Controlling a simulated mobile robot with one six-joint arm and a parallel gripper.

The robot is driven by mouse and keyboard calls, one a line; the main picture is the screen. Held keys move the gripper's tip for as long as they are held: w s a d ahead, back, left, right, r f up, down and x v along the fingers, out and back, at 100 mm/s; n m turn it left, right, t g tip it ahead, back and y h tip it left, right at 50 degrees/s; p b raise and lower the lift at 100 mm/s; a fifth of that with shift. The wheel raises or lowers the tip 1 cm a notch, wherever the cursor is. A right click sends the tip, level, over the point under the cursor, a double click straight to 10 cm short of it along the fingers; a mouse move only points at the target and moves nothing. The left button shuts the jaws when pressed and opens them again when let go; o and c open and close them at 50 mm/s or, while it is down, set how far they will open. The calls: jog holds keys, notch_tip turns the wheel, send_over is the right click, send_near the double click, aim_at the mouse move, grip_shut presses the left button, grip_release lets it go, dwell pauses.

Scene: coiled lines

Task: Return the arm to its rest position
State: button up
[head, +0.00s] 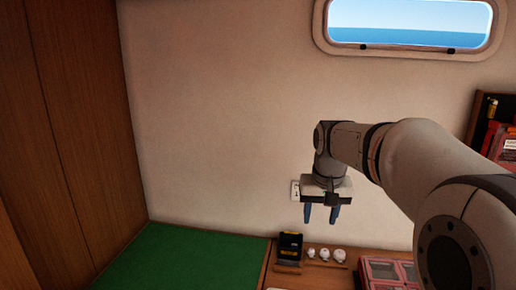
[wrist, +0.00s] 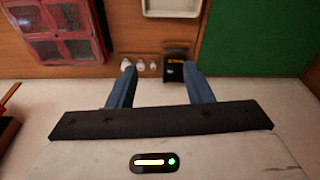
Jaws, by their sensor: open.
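My arm reaches in from the right in the head view, and my gripper (head: 321,218) hangs pointing down in front of the pale wall, above the wooden counter. Its two blue fingers are apart with nothing between them. In the wrist view my gripper (wrist: 160,82) also shows open, its fingers spread over the wall and counter edge. A black box with a yellow label (wrist: 175,68) appears between and beyond the fingertips, near the right one, and no contact with it is visible.
Below are the wooden counter (head: 318,281), small white knobs (head: 325,254), the black box (head: 289,247), a red clear-lidded case (head: 384,272) and a green surface (head: 185,262). A pale tray (wrist: 172,7) lies on the counter. A bookshelf (head: 485,112) stands right; a porthole (head: 410,22) is above.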

jog(key=s+f, duration=0.4)
jog(key=s, duration=0.7)
jog(key=s+f+n+t+b, duration=0.1)
jog(key=s+f, duration=0.4)
jog(key=s, duration=0.6)
jog(key=shift+f, duration=0.3)
jog(key=shift+d, duration=0.1)
